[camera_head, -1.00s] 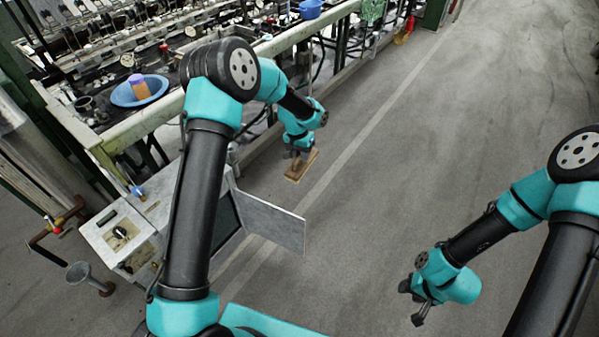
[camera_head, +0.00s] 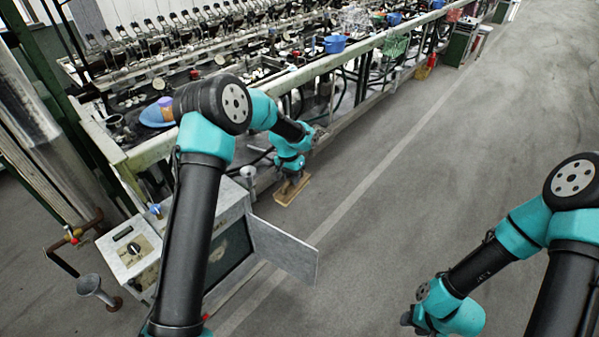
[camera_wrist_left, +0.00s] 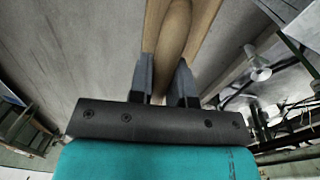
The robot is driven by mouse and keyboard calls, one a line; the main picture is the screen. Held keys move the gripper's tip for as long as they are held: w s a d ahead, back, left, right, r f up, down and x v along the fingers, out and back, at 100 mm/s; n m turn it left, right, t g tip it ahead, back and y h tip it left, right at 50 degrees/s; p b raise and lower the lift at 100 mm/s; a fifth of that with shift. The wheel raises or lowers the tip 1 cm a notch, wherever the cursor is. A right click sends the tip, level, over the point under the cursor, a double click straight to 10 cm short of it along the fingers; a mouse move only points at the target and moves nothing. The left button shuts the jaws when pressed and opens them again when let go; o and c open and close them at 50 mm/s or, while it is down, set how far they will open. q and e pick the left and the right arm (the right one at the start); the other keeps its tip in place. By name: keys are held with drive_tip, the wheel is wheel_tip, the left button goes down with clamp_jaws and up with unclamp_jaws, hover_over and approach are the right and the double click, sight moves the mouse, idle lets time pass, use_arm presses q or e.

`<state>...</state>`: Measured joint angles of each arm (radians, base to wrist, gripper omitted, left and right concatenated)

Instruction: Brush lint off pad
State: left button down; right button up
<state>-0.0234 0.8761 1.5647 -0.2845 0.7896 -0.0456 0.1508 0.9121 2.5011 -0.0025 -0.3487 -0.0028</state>
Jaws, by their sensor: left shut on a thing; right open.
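My left gripper (camera_head: 288,176) is shut on a wooden brush (camera_head: 291,190) with a flat tan back. The left wrist view shows the brush's rounded wooden handle (camera_wrist_left: 174,32) between the two dark fingers (camera_wrist_left: 168,75). The brush is held out over the grey floor beside the machine. Its bristles are not clearly visible. My right gripper (camera_head: 419,320) is at the lower right, over the floor and apart from everything. Its fingertips are partly hard to make out now. I cannot make out a pad or lint in these views.
A long reeling machine with a pale rail (camera_head: 262,88) runs along the left and back. A blue basin (camera_head: 158,113) is partly hidden by my left arm. A grey cabinet with an open door panel (camera_head: 285,250) stands at lower centre. The floor (camera_head: 440,150) to the right is clear.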

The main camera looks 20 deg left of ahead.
use_arm(q)
drive_tip(key=s+a+f+y, duration=0.2)
drive_tip(key=s+a+f, duration=0.2)
drive_tip(key=a+f, duration=0.45)
drive_tip(key=s+a+f+g+y, duration=0.15)
drive_tip(key=s+a+f, duration=0.35)
drive_tip(key=f, duration=0.7)
drive_tip(key=s+a+f+y, duration=0.3)
drive_tip(key=s+a+f, duration=0.1)
drive_tip(key=a+f, duration=0.5)
drive_tip(key=s+f+m+t+y, duration=0.3)
drive_tip(key=s+f+y, duration=0.2)
drive_tip(key=f, duration=0.5)
drive_tip(key=s+f+m+t+y, duration=0.2)
drive_tip(key=s+f+t+y, duration=0.2)
drive_tip(key=s+f, duration=0.3)
drive_tip(key=shift+s+f+m+y, duration=0.4)
drive_tip(key=shift+f+y, duration=0.25)
drive_tip(key=shift+f, duration=1.1)
drive_tip(key=shift+t, duration=0.25)
drive_tip(key=shift+w+r+x, duration=0.1)
drive_tip(key=shift+r+x, duration=0.05)
drive_tip(key=shift+x, duration=0.8)
drive_tip(key=shift+w+r+x, duration=0.1)
drive_tip(key=shift+r+x, duration=0.05)
drive_tip(key=shift+x, duration=0.8)
drive_tip(key=shift+w+r+x, duration=0.15)
drive_tip(key=shift+r+x, duration=0.05)
drive_tip(key=shift+x, duration=0.75)
drive_tip(key=shift+x, duration=0.9)
